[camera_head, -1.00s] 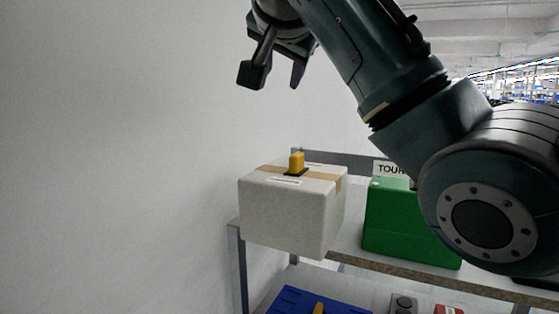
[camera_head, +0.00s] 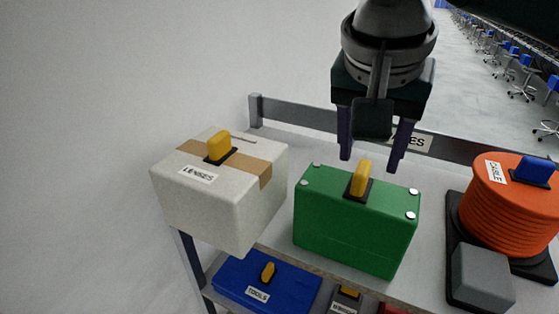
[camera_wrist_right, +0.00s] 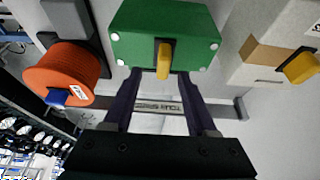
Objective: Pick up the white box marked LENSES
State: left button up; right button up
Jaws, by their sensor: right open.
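The white box marked LENSES (camera_head: 215,205) stands on the left end of the top shelf, its near corner past the shelf edge. It has brown tape and a yellow handle (camera_head: 218,146) on top. In the right wrist view the white box (camera_wrist_right: 262,60) is partly cut off at the right edge. My right gripper (camera_head: 375,160) is open and empty, pointing down above and behind the green case (camera_head: 352,225). It is to the right of the white box and apart from it. In the right wrist view the gripper fingers (camera_wrist_right: 158,88) are spread. My left gripper is not in view.
An orange cable reel (camera_head: 505,205) with a blue handle and a grey block (camera_head: 482,275) sit at the right of the shelf (camera_head: 280,232). A blue TOOLS case (camera_head: 262,290) lies on the lower shelf. A wall rises at the left.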

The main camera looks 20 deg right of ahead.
aim_at(363, 167)
jog(key=p+x, duration=0.2)
jog(key=x, duration=0.1)
jog(key=shift+w+f, duration=0.1)
jog(key=shift+w, duration=0.1)
jog(key=shift+w+d+f, duration=0.1)
jog(key=shift+w+f, duration=0.1)
jog(key=shift+f, duration=0.45)
grip_shut()
jog(key=shift+r, duration=0.1)
dwell(0.6)
